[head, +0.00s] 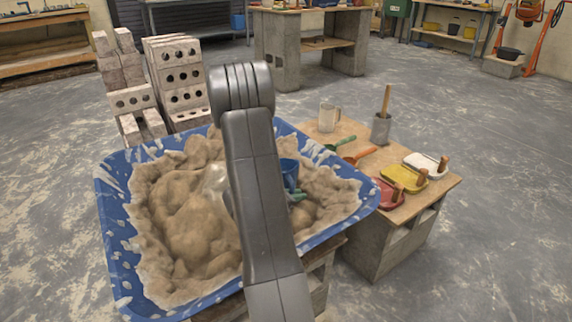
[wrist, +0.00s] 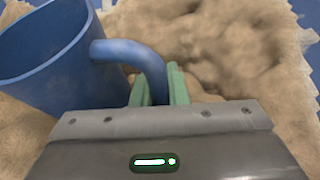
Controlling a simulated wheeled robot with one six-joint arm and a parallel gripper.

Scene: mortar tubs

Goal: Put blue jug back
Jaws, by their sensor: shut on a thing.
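The blue jug (wrist: 45,60) fills the left of the wrist view, its open mouth facing up and its handle (wrist: 135,52) pointing right. My gripper (wrist: 158,88) has its green fingers shut on the handle. In the head view the blue jug (head: 289,172) shows just right of my arm, over the sandy mix (head: 195,225) in the blue tub (head: 112,215). My gripper's green fingers (head: 297,194) show beside it, and my arm hides part of both. I cannot tell whether the jug's base touches the mix.
A low bench (head: 425,205) right of the tub holds a clear jug (head: 328,117), a grey pot (head: 380,128) with a wooden handle, green and orange scoops, and red, yellow and white floats. Concrete blocks (head: 180,80) are stacked behind the tub. Open floor lies to the right.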

